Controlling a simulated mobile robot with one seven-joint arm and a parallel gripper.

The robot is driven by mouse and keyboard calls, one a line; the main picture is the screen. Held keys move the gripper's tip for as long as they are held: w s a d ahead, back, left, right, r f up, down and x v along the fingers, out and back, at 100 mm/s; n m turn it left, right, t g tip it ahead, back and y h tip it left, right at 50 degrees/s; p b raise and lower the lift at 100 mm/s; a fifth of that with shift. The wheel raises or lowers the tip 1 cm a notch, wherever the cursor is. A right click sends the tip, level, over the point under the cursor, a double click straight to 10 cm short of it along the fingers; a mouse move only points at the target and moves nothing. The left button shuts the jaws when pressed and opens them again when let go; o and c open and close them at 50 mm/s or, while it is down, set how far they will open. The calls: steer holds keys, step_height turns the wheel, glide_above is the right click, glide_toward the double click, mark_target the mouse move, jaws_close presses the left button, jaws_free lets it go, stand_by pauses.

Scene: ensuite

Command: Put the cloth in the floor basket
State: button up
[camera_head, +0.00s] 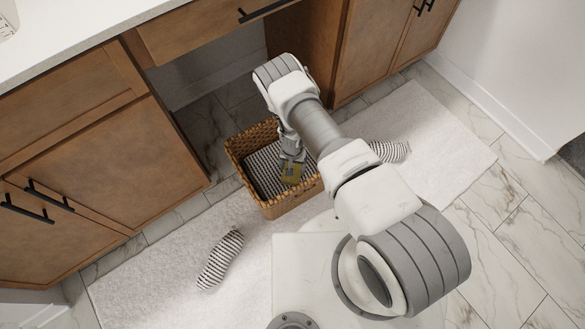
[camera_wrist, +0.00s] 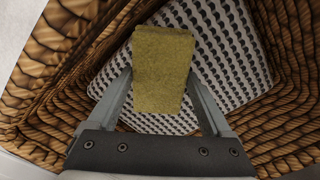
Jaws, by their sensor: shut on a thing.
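The floor basket (camera_head: 292,204) is a brown woven box standing on the rug, below the opening in the vanity. My gripper (camera_head: 291,164) points down inside it. The olive-yellow cloth (camera_wrist: 163,65) is between my two fingers in the wrist view, and my gripper is shut on it. It shows small in the head view (camera_head: 292,174). A black-and-white patterned piece (camera_wrist: 228,45) lies in the basket under the cloth. I cannot tell whether the cloth touches it. The woven walls (camera_wrist: 42,62) surround my fingers in the wrist view.
A striped sock-like item (camera_head: 220,260) lies on the white rug (camera_head: 140,285) left of the basket. Another striped item (camera_head: 391,151) lies to the right, behind my arm. Wooden vanity cabinets (camera_head: 95,170) stand behind. Marble tiles (camera_head: 500,240) are clear at right.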

steer(key=shift+f, duration=0.15)
steer(key=o, duration=1.1)
steer(key=shift+o, duration=0.2)
step_height(320, 180, up, 12)
steer(key=p, duration=0.4)
steer(key=shift+r+p, duration=0.25)
steer(key=shift+p, duration=0.05)
